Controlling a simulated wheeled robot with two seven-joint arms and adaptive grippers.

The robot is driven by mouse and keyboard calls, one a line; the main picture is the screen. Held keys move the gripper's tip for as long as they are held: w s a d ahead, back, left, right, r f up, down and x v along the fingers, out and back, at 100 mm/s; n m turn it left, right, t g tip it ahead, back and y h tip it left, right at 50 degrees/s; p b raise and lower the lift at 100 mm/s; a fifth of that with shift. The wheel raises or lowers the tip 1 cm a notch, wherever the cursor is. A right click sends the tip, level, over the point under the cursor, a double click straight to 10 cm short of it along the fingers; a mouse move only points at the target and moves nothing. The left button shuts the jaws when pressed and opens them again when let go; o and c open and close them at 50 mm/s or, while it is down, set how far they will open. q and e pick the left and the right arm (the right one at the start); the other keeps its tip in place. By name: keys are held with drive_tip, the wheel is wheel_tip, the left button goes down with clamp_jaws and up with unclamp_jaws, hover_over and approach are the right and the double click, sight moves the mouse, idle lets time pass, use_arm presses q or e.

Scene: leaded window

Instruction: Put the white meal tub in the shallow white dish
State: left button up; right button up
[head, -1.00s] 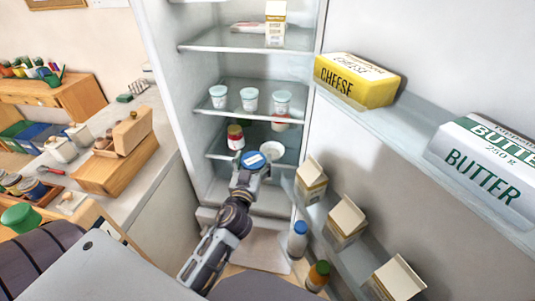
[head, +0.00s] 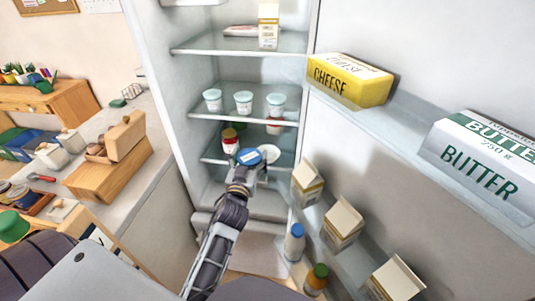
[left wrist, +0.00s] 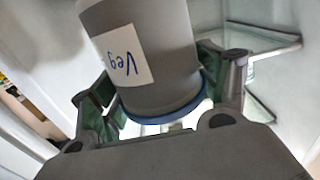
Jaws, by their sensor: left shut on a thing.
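The white meal tub (head: 249,157) has a blue lid and is held in front of the fridge's lower glass shelf. In the left wrist view the tub (left wrist: 152,50) looks grey in shade and has a label reading "Veg". My left gripper (head: 242,174) is shut on it, with a finger on each side of the tub near its lid. The shallow white dish (head: 270,154) is on the lower shelf, just behind and right of the tub, which partly hides it. I cannot tell the gap between them. My right gripper is not in view.
A red jar (head: 229,142) stands on the lower shelf left of the dish. Several white cups (head: 243,102) stand on the shelf above. The open door on the right holds cartons (head: 342,222), bottles (head: 294,242), cheese (head: 349,80) and butter (head: 484,165).

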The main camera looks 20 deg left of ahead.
sight(252, 150)
use_arm(q)
drive_tip(key=shift+w+r, duration=0.15)
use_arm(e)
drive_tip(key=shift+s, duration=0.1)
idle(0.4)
